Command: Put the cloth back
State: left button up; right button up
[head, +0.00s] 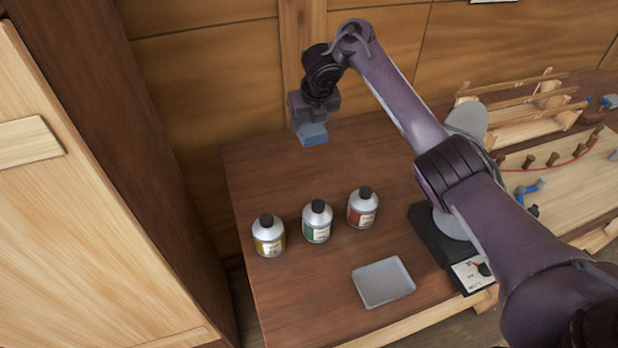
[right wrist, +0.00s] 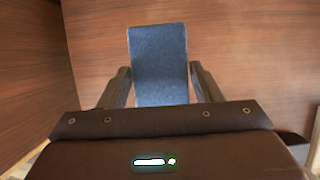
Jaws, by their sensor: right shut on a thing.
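The cloth (head: 313,135) is a folded blue-grey block. My right gripper (head: 312,122) is shut on it near the back edge of the brown table, by the wooden wall. In the right wrist view the cloth (right wrist: 159,62) stands out between the two fingers of my right gripper (right wrist: 163,88), with brown wood behind it. I cannot tell whether the cloth touches the table. A shallow grey tray (head: 384,283) lies empty near the table's front edge. My left gripper is not in view.
Three bottles with black caps stand in a row: yellow-labelled (head: 268,236), green-labelled (head: 317,221) and red-labelled (head: 362,208). A black device (head: 440,243) sits right of the tray, partly behind my arm. Wooden racks and a pegged board (head: 575,170) fill the right. The table's back left is clear.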

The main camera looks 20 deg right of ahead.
notch_tip(320, 180, down, 11)
jog(key=b, duration=0.4)
jog(key=shift+f, duration=2.95)
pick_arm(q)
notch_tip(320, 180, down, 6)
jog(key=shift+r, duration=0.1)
pick_arm(e)
jog(key=o, duration=0.9)
jog(key=shift+o, duration=0.2)
jog(key=shift+r, duration=0.1)
